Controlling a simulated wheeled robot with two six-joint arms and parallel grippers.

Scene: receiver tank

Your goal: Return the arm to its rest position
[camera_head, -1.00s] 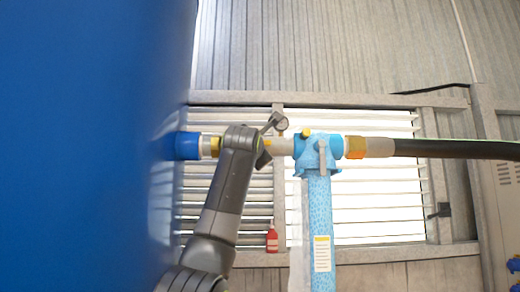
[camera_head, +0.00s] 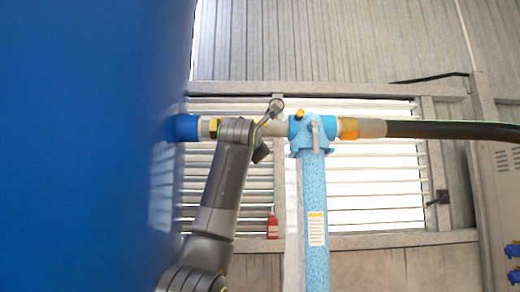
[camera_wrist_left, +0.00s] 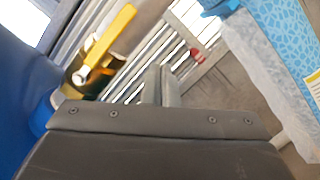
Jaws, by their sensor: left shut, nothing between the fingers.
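My left arm rises from the bottom in the head view, its wrist in front of the pipe line beside the blue tank (camera_head: 90,150). My left gripper (camera_wrist_left: 162,80) shows in the wrist view as grey fingers, shut and empty. A yellow valve handle (camera_wrist_left: 108,38) lies left of the fingers in that view, apart from them in the picture. In the head view the gripper's fingertips are not clear behind the wrist. A yellow fitting (camera_head: 214,128) sits between the tank's blue outlet (camera_head: 184,128) and my wrist. My right gripper is not in view.
A light-blue post (camera_head: 315,190) with a clamp (camera_head: 314,130) supports the pipe, right of my arm. A black hose (camera_head: 450,131) runs off to the right. A red bottle (camera_head: 272,226) stands by the louvred window. Open space lies between arm and post, low down.

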